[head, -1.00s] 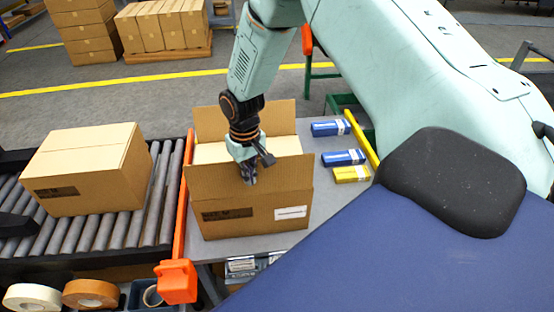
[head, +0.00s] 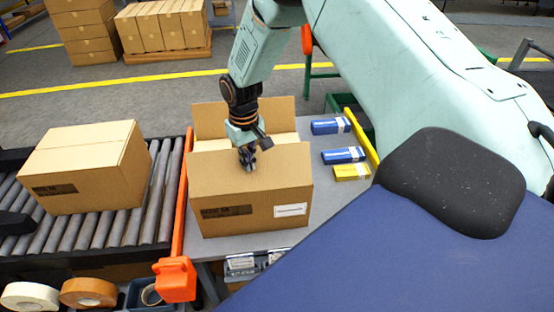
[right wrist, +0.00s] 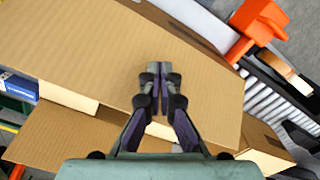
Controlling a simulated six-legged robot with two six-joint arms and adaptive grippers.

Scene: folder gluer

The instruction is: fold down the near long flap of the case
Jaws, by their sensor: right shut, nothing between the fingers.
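The open cardboard case (head: 250,215) stands on the grey table in the head view. Paler cardboard shows between the two flaps. My right gripper (head: 248,165) is shut and empty, its fingertips at the near flap's outer face. In the right wrist view the shut fingertips (right wrist: 160,75) lie over the broad flap (right wrist: 85,55); contact is hard to judge. My left gripper is not in view.
A closed carton (head: 85,165) sits on the roller conveyor (head: 120,228) at left. An orange guard (head: 176,275) stands beside the case. Blue boxes (head: 343,155) and a yellow box (head: 351,172) lie to the right. Tape rolls (head: 88,292) are at the front left.

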